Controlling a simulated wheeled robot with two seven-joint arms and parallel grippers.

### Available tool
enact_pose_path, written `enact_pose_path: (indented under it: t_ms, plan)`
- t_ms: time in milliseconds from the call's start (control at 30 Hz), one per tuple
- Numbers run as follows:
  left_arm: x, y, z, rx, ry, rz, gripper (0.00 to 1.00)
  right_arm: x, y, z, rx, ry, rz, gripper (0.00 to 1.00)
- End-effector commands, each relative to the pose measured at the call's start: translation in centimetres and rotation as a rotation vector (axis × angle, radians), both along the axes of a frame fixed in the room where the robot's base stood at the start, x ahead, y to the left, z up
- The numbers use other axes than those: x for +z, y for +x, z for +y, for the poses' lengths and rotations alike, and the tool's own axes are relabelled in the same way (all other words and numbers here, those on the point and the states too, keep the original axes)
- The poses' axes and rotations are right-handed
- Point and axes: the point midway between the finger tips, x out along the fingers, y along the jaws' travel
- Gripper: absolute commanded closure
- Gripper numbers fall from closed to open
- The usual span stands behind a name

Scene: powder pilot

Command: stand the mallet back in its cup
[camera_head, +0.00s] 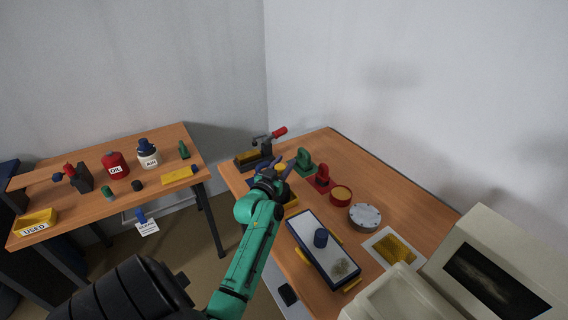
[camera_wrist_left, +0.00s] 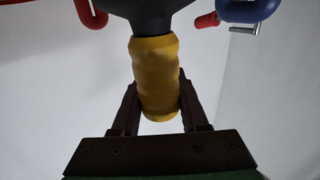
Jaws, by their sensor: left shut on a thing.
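My left gripper (camera_wrist_left: 156,105) is shut around a yellow ridged handle (camera_wrist_left: 156,75) with a black part (camera_wrist_left: 145,12) at its upper end, which looks like the mallet. In the head view the left gripper (camera_head: 270,174) is over the left side of the right-hand table, and its arm hides much of what it holds. I cannot make out the mallet's cup for sure; the area just under and behind the gripper is partly covered. My right gripper is not in view.
The left table (camera_head: 115,200) holds bottles and a USED tray (camera_head: 36,221).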

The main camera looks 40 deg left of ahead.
Motion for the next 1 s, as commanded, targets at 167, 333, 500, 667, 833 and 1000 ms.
enact_pose_path:
  t_ms: [167, 333, 500, 667, 833, 1000]
  plan:
    - [-0.2, 0.0, 0.0, 0.000, 0.002, -0.004, 1.00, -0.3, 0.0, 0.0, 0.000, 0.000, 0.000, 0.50]
    - [-0.6, 0.0, 0.0, 0.001, 0.002, -0.004, 1.00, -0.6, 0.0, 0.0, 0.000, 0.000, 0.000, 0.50]
    - [-0.8, 0.0, 0.0, 0.001, 0.002, -0.004, 0.53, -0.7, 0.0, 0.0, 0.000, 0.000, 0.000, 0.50]
    - [-0.8, 0.0, 0.0, 0.001, 0.002, -0.003, 0.21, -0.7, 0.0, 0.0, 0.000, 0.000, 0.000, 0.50]
    - [-1.0, 0.0, 0.0, 0.000, -0.001, 0.002, 0.21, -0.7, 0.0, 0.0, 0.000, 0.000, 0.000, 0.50]
    - [-1.2, -0.9, -0.3, 0.000, -0.001, 0.002, 0.21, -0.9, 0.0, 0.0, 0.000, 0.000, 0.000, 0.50]
